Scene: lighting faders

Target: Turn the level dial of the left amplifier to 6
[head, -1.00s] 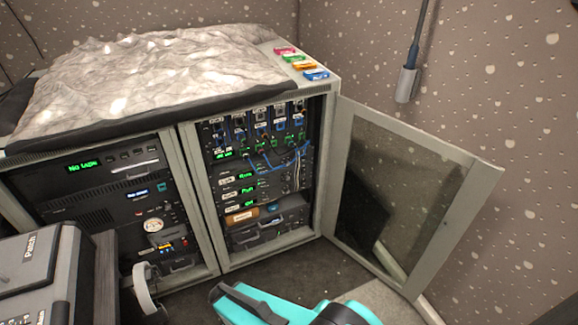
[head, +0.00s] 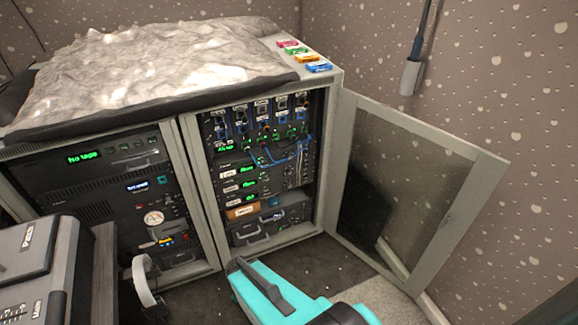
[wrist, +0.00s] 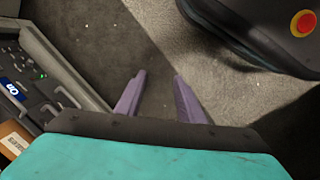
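The open rack cabinet (head: 322,190) stands in the middle of the head view. Several narrow modules with small knobs and white labels (head: 262,118) sit side by side in its top row. I cannot tell which one is the left amplifier, and its level dial and numbers are too small to read. My gripper (wrist: 159,75) shows in the wrist view with two purple fingers apart and nothing between them, over the floor. The rack's edge is to their left. In the head view only my teal arm shows, low in front of the rack; the fingers are hidden.
The glass cabinet door (head: 410,190) stands open to the right. A left rack (head: 90,185) holds a "No tape" unit. A brown box (head: 241,212) lies low in the right rack.

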